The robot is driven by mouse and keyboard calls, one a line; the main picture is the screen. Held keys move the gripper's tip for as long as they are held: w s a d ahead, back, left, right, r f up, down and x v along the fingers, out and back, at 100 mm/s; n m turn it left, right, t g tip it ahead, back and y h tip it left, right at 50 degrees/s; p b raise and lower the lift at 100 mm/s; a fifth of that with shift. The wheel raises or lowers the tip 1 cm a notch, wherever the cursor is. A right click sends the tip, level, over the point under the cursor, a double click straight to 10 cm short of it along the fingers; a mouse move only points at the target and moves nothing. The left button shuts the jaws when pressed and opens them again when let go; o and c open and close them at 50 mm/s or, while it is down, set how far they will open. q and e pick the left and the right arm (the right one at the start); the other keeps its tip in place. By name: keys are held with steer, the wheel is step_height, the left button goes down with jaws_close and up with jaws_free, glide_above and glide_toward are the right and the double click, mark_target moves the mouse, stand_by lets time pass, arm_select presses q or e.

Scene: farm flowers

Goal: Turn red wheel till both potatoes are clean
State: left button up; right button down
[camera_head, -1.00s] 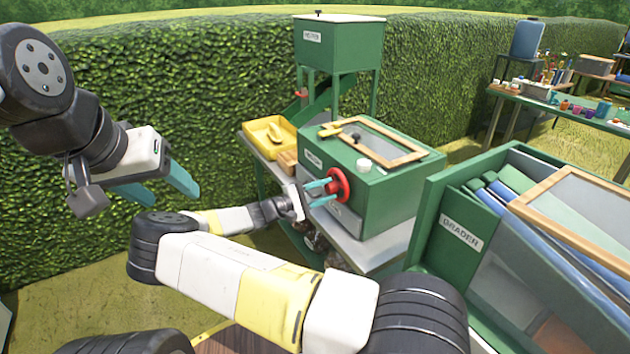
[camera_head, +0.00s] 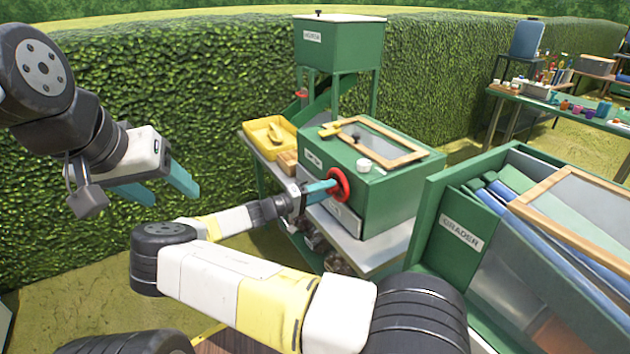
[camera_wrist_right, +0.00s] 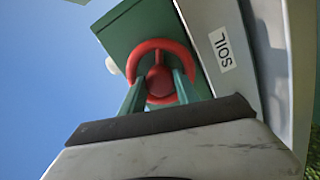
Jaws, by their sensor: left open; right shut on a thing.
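The red wheel (camera_head: 338,184) is on the front of the green washer box (camera_head: 378,195). My right gripper (camera_head: 330,186) is at the wheel, its teal fingers shut on it. In the right wrist view the red wheel (camera_wrist_right: 160,72) sits between the fingers of my right gripper (camera_wrist_right: 160,85), with the rim arching above them. My left gripper (camera_head: 165,188) is open and empty in front of the hedge, away from the machine. I see no potatoes; the inside of the box is hidden under its wood-framed lid (camera_head: 385,140).
A yellow tray (camera_head: 268,132) stands on the bench left of the box. A green hopper (camera_head: 340,45) rises behind. The green grader (camera_head: 470,245) stands close at the right. Open grass lies at the left.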

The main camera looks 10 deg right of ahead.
steer(key=shift+m, duration=0.4)
steer(key=c, duration=0.9)
jaws_free()
steer(key=v, duration=0.8)
